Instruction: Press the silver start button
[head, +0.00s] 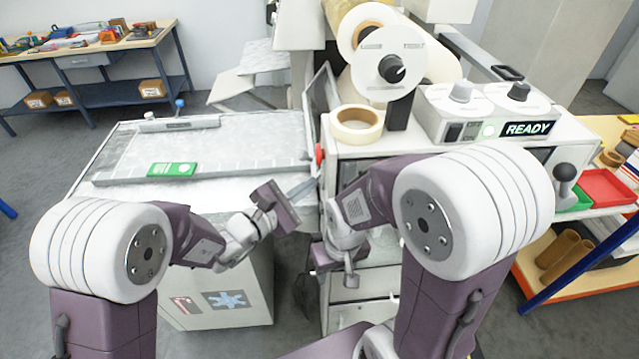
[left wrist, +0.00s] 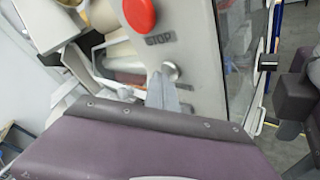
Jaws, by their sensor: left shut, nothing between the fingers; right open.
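The silver start button (left wrist: 172,70) is a small round metal button on the pale machine panel in the left wrist view, below the STOP label. In the head view I cannot make it out. My left gripper (left wrist: 162,80) is shut and empty. Its fingertips overlap the left edge of the button in that view; I cannot tell whether they touch it. In the head view the left gripper (head: 306,186) points at the machine's left side. My right gripper (head: 350,280) is open and low in front of the machine, partly hidden by its own arm.
A red STOP button (left wrist: 138,15) sits just above the silver one; it also shows in the head view (head: 319,155). A READY display (head: 528,129) is on top of the machine.

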